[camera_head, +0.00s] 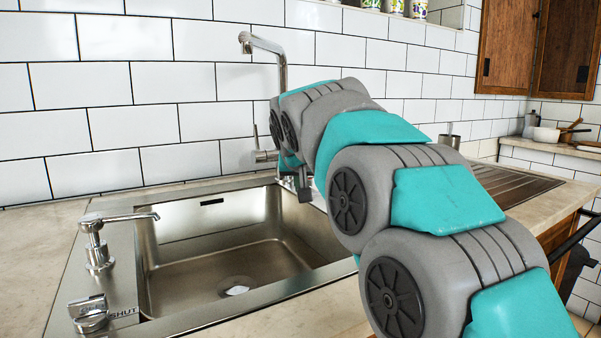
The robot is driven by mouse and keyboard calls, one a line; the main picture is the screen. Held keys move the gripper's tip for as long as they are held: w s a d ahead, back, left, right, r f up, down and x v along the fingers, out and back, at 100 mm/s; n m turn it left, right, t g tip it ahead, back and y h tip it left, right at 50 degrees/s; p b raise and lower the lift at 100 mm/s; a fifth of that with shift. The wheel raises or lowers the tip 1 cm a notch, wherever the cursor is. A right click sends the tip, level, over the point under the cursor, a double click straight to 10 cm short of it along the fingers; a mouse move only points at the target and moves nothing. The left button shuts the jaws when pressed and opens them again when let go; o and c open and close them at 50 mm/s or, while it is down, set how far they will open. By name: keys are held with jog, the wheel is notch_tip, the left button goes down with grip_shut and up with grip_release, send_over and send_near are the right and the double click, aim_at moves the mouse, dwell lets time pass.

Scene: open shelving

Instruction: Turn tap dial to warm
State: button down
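The steel tap (283,72) stands behind the sink, its spout bent to the left at the top. A small side handle (264,155) shows at the tap's lower left. Most of the tap's body is hidden behind my arm. A steel dial (88,314) sits at the sink's front left corner, beside a plate marked "SHUT"; I see no "warm" mark. My gripper (303,188) points down over the back right of the sink, near the tap base and right of the side handle. Only a dark part of it shows, and I cannot tell whether it touches the tap.
The sink basin (150,275) is empty apart from its drain. A steel soap dispenser (97,245) stands on the left rim. A ribbed drainer (515,185) lies to the right. A white tiled wall (115,95) closes the back. Wooden cupboards (508,45) hang at upper right.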

jog(key=shift+w+a+f+p, duration=0.15)
jog(key=shift+w+p, duration=0.2)
jog(key=shift+w, duration=1.75)
